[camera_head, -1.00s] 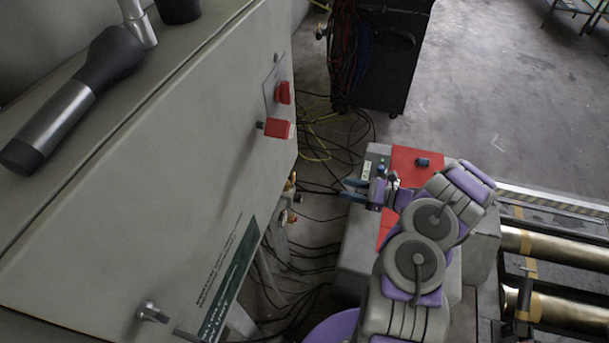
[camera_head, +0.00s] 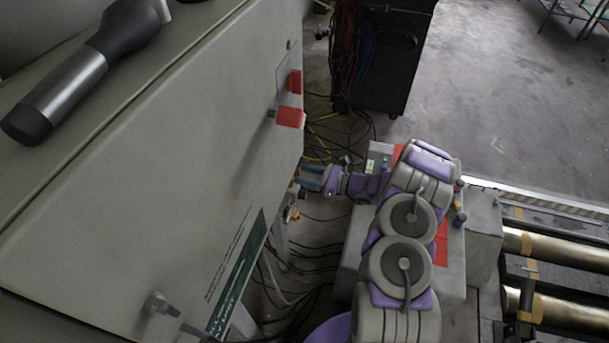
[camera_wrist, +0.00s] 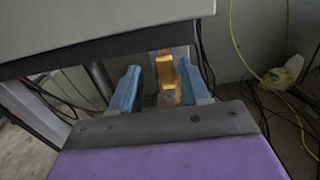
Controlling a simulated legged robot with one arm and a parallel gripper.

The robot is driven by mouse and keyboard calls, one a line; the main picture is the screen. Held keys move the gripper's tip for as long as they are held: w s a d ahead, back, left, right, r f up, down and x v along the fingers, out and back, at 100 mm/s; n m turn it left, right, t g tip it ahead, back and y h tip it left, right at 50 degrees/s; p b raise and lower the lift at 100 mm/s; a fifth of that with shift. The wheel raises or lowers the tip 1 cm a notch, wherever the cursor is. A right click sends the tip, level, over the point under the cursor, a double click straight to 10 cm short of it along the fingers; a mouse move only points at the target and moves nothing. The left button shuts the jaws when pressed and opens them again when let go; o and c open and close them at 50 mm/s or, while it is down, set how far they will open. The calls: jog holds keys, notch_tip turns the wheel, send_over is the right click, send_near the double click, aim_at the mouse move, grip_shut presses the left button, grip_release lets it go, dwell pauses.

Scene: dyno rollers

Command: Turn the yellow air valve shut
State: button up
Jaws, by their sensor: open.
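The yellow air valve handle (camera_wrist: 167,74) shows in the wrist view, straight ahead between the two blue fingers of my gripper (camera_wrist: 158,88). The handle stands upright under the lower edge of the grey cabinet. In the head view my gripper (camera_head: 304,178) is at the cabinet's lower right edge, beside brass-coloured fittings (camera_head: 291,214). My gripper is open, with a gap on each side of the handle. I cannot tell how deep the handle lies between the fingers. The valve body is mostly hidden.
The grey cabinet (camera_head: 130,170) fills the left, with red switches (camera_head: 290,117) on its face. Black and yellow cables (camera_wrist: 240,60) hang near the valve. A grey and red machine block (camera_head: 452,262) stands below my arm, with brass rollers (camera_head: 560,250) at the right.

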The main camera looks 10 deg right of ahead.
jog(key=shift+w+a, duration=0.25)
jog(key=shift+w, duration=0.15)
jog(key=shift+w+d, duration=0.1)
jog(key=shift+d, duration=0.25)
jog(key=shift+a, duration=0.35)
jog(key=shift+c, duration=0.6)
jog(key=shift+a, duration=0.35)
jog(key=c, duration=0.3)
jog(key=shift+d, duration=0.35)
grip_shut()
